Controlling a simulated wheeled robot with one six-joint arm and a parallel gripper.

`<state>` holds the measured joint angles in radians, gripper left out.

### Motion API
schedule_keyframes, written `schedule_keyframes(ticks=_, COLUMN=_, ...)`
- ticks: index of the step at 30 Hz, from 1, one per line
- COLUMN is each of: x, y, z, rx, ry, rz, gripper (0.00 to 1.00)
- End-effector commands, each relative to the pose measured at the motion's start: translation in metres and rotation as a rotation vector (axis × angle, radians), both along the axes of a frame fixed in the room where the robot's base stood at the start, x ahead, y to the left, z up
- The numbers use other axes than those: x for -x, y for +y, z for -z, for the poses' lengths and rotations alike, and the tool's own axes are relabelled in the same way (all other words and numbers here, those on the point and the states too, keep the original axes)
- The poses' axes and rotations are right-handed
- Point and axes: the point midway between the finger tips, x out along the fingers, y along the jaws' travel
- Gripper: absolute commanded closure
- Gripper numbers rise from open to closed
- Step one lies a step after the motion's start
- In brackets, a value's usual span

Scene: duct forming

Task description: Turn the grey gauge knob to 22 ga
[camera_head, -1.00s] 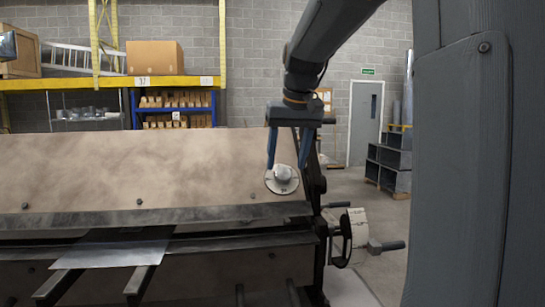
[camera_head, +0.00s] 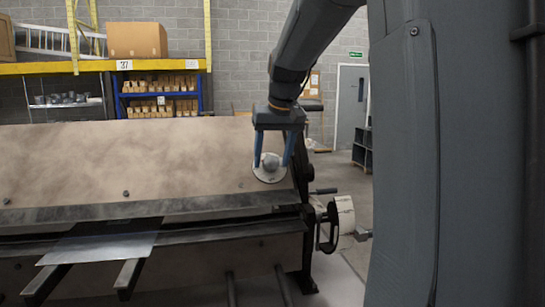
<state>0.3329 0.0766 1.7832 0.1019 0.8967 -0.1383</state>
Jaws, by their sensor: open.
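The grey gauge knob (camera_head: 270,161) sits on a round pale dial plate (camera_head: 268,176) near the right end of the machine's upright tan panel (camera_head: 130,160). The dial marks are too small to read. My gripper (camera_head: 272,162) points down with its two blue fingers apart. In the picture one finger lies at the left of the knob and the other at its right. I cannot tell whether either finger touches the knob.
A metal sheet (camera_head: 102,245) lies on support arms at the machine's front left. A handwheel with crank handles (camera_head: 338,222) stands out at the machine's right end. Shelving with a cardboard box (camera_head: 137,40) is behind. Open floor shows to the right.

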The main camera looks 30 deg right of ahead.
Motion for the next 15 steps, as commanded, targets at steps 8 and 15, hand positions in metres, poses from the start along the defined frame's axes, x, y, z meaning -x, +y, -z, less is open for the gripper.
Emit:
schedule_keyframes(ticks=8, x=0.0002, y=-0.0007, z=-0.0001, rx=0.001, ry=0.0, rz=0.001, gripper=0.77)
schedule_keyframes(ticks=15, x=0.0003, y=-0.0008, z=-0.0002, rx=-0.006, ry=-0.002, rz=0.007, gripper=0.85)
